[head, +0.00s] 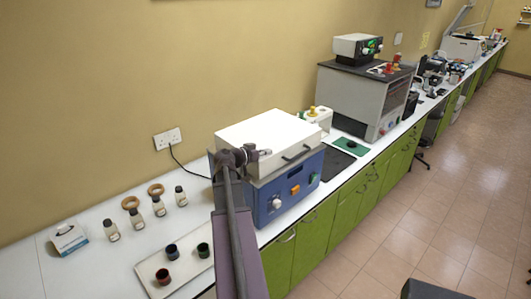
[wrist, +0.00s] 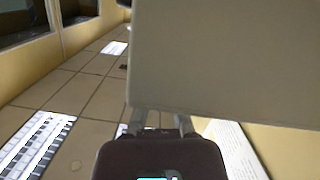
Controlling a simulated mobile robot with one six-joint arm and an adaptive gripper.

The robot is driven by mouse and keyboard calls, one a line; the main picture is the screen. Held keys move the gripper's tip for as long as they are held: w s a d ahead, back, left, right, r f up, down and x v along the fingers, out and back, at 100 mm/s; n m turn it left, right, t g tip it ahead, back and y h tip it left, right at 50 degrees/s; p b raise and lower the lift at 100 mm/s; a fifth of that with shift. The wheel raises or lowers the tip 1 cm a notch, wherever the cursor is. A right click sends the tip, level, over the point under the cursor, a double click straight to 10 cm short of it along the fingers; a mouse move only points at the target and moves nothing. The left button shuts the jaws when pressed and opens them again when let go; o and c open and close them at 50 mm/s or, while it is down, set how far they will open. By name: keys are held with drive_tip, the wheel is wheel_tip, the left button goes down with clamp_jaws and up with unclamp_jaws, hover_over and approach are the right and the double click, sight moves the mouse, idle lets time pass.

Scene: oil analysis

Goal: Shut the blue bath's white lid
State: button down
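The blue bath (head: 290,197) stands on the white counter, with knobs and an orange switch on its front. Its white lid (head: 268,131) lies about level over the top, with a dark handle (head: 297,153) on its front face. I cannot tell whether a small gap remains under the lid. My gripper (head: 265,152) is at the lid's near left side, in front of its side face. In the wrist view, a large pale panel, seemingly the lid (wrist: 235,60), fills the upper right, close to my gripper (wrist: 162,118). The panel hides the fingertips, so their opening is unclear.
A tray (head: 150,269) with several dark cups sits at the near left, by small bottles (head: 159,206) and a white box (head: 69,238). Right of the bath are a dark plate (head: 334,164), a green mat (head: 351,146) and a large grey instrument (head: 352,103).

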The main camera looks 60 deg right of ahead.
drive_tip(key=shift+s, duration=0.15)
drive_tip(key=shift+d+r+p, duration=0.15)
drive_tip(key=shift+r+p, duration=0.2)
drive_tip(key=shift+p, duration=0.2)
wheel_tip(320, 180, up, 2)
drive_tip(key=shift+r+p, duration=0.1)
drive_tip(key=shift+p, duration=0.9)
drive_tip(key=shift+r+p, duration=0.7)
drive_tip(key=p+v, duration=0.2)
drive_tip(key=v, duration=0.8)
drive_tip(key=shift+a, duration=0.25)
drive_tip(key=shift+s, duration=0.1)
